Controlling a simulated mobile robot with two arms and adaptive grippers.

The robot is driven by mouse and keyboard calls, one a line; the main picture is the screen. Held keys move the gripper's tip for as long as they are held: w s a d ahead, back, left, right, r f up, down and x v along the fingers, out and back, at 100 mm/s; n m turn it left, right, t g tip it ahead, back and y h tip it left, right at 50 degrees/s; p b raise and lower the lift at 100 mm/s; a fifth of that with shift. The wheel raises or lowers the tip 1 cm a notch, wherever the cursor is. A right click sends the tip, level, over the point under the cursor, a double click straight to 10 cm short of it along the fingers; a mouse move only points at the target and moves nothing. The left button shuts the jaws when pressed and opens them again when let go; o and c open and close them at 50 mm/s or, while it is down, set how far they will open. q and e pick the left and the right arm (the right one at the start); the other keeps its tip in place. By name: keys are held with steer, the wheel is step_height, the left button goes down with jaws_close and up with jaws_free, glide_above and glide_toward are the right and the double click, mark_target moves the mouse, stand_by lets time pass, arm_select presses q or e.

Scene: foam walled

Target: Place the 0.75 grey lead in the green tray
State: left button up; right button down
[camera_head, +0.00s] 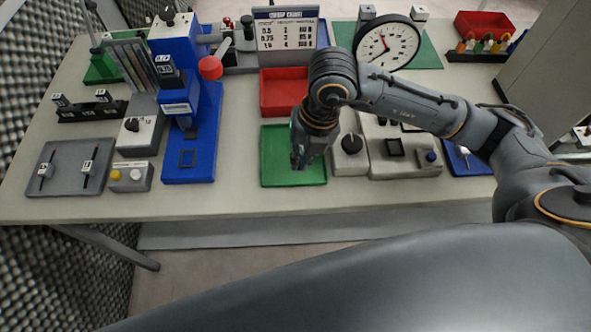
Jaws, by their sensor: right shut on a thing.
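The green tray (274,176) lies on the table at centre, in front of a red tray. My right gripper (299,160) points down over the right half of the green tray. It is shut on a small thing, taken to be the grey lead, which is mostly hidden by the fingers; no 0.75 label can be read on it. I cannot tell whether the held thing touches the tray floor. My left gripper is not in view.
The red tray (283,88) stands behind the green one. A grey box with a black knob (351,144) stands close on its right. A blue stand (190,150) is to the left. A grey tray (65,150) at far left holds tagged leads. A round dial (386,43) stands behind my right arm.

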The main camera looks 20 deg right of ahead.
mark_target(293, 174)
steer(key=shift+w+a+f+b, duration=0.2)
steer(key=shift+w+f+b, duration=0.15)
steer(key=shift+w+f, duration=0.45)
step_height(293, 174, down, 4)
steer(key=shift+w+r+b, duration=0.1)
steer(key=shift+r+b, duration=0.05)
steer(key=shift+b, duration=1)
steer(key=shift+f, duration=0.2)
steer(key=c, duration=1.5)
jaws_free()
steer(key=shift+r, duration=0.1)
